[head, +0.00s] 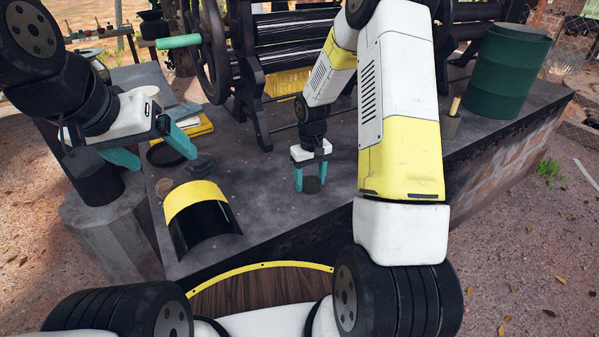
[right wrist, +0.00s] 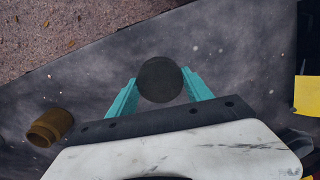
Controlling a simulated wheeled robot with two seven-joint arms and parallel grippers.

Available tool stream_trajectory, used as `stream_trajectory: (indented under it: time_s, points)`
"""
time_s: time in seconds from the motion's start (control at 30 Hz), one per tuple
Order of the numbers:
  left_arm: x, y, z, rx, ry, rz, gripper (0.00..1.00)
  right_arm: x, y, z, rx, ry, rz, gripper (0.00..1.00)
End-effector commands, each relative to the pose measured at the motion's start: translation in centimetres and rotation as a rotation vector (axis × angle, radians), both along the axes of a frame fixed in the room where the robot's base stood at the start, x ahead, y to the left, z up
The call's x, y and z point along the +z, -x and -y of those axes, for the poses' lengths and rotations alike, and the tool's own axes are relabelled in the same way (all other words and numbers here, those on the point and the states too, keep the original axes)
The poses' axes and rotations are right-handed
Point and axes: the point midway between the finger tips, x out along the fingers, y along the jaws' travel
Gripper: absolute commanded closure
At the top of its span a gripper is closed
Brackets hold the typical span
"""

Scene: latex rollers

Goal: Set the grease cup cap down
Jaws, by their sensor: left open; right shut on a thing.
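The grease cup cap appears as a dark round piece (head: 312,184) between the teal fingers of my right gripper (head: 312,187), low over the dark bench top. In the right wrist view the cap is a dark disc (right wrist: 160,80), with the fingers of my right gripper (right wrist: 160,88) on both sides of it. I cannot tell whether it touches the bench. My left gripper (head: 167,161) is open and empty, above the left part of the bench, near a black shallow dish (head: 163,156) and a dark grey round piece (head: 202,164).
A curved black guard with a yellow band (head: 203,213) lies at the bench's front left. The roller machine's black frame (head: 255,90) stands behind. A green drum (head: 508,70) is at the back right. A brown cup (right wrist: 48,127) lies left in the right wrist view.

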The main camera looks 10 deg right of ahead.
Motion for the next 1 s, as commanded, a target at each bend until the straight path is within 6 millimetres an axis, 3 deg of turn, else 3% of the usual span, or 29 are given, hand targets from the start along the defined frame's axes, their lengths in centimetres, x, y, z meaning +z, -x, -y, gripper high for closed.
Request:
stream_trajectory:
  time_s: [0.17, 0.4, 0.77, 0.8, 0.87, 1.0]
  points:
    - [0.0, 0.0, 0.0, 0.0, 0.0, 0.0, 0.18, -0.6, -0.4, -0.5, -0.001, 0.0, -0.002, 0.98]
    - [0.0, 0.0, 0.0, 0.0, 0.0, 0.0, 0.18, -3.6, -0.3, -0.4, 0.0, 0.001, -0.003, 0.98]
    - [0.0, 0.0, 0.0, 0.0, 0.0, 0.0, 0.18, -3.9, -0.4, -0.4, -0.001, 0.0, 0.0, 0.98]
    - [0.0, 0.0, 0.0, 0.0, 0.0, 0.0, 0.18, -3.8, -0.4, -0.4, -0.001, 0.0, 0.001, 0.34]
    - [0.0, 0.0, 0.0, 0.0, 0.0, 0.0, 0.18, -3.8, -0.4, -0.4, -0.001, 0.0, 0.0, 0.22]
    - [0.0, 0.0, 0.0, 0.0, 0.0, 0.0, 0.18, -3.8, -0.4, -0.4, -0.001, 0.0, 0.0, 0.2]
